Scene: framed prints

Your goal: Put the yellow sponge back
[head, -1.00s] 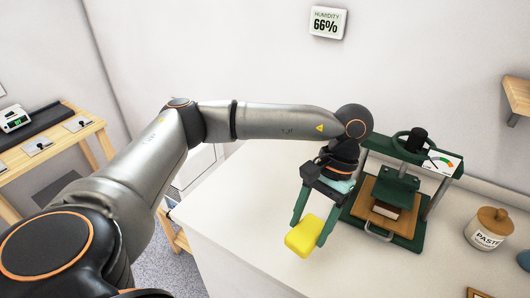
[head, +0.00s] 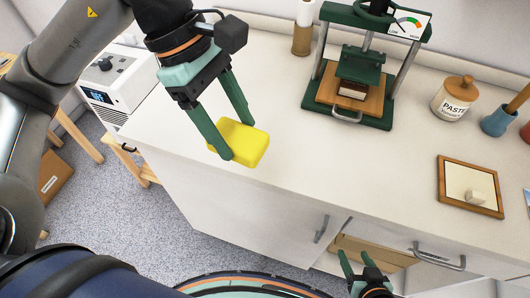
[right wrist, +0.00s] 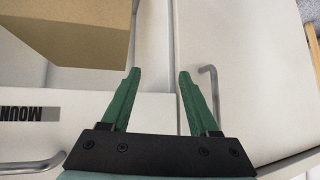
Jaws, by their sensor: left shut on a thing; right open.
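The yellow sponge (head: 250,150) is a rounded block between the green fingers of my left gripper (head: 238,140). The gripper is shut on it, and in the head view it appears over the counter's left front part. I cannot tell whether it touches the top. My right gripper (head: 355,256) is open and empty, low in front of the cabinet. It also shows in the right wrist view (right wrist: 158,73), fingers spread before white cabinet fronts.
The white counter (head: 330,160) holds a green press (head: 380,122), a paste jar (head: 454,98), a blue pot (head: 498,122) and a wood-framed tray (head: 482,207). An open drawer (head: 375,250) is below. A white machine (head: 120,82) stands at left.

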